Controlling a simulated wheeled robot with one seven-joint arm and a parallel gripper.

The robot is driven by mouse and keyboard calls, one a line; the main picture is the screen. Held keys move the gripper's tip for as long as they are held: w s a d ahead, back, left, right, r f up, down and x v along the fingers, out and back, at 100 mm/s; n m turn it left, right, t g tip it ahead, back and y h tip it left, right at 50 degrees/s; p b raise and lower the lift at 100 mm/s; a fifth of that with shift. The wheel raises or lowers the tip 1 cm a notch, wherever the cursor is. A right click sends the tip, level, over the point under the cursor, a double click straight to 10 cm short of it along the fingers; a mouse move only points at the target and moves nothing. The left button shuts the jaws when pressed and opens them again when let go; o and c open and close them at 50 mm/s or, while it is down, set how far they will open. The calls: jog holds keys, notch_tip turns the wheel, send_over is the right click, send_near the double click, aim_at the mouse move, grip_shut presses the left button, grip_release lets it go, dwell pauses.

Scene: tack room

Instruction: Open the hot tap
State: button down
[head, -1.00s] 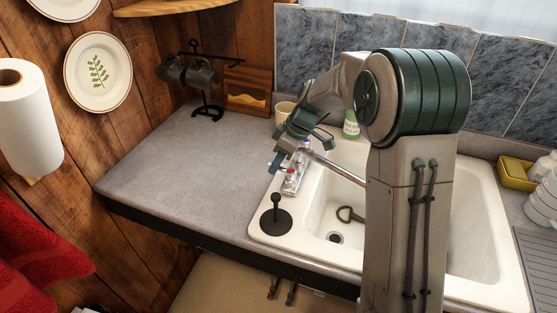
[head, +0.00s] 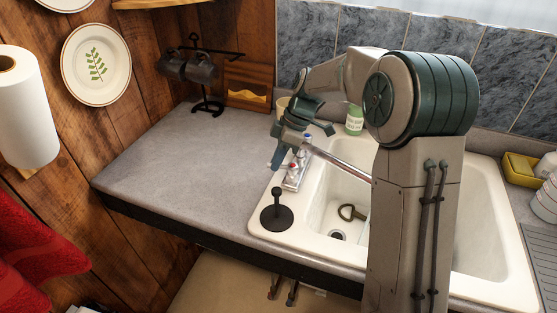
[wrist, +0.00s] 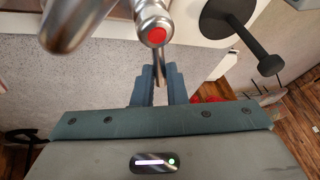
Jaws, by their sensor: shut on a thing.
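The hot tap, with a red cap (wrist: 152,36), stands on the chrome tap fitting at the sink's left rim; its red mark also shows in the head view (head: 293,167). A thin metal lever (wrist: 160,66) runs from the tap down between my fingers. My gripper (wrist: 160,86) is shut on this lever; in the head view my gripper (head: 276,161) is just left of the tap. The cold tap (head: 308,140) with a blue mark is behind it, and the spout (head: 340,160) reaches over the basin. My wrist partly hides the fitting in the head view.
A black plunger-like object (head: 277,212) stands on the sink's front left corner, close to the tap. A green-labelled bottle (head: 354,122) and a beige cup (head: 283,105) are behind. A brass key-like object (head: 350,212) lies in the basin. The left counter (head: 170,160) is mostly clear.

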jog(key=shift+s+n+g, duration=0.3)
jog(key=shift+n+g, duration=0.1)
jog(key=shift+n, duration=0.6)
jog(key=c, duration=1.5)
grip_release()
jog(key=shift+o, duration=0.2)
jog(key=b+v, duration=0.1)
jog(key=v, duration=1.2)
jog(key=shift+r, duration=0.5)
jog(key=shift+a, duration=0.1)
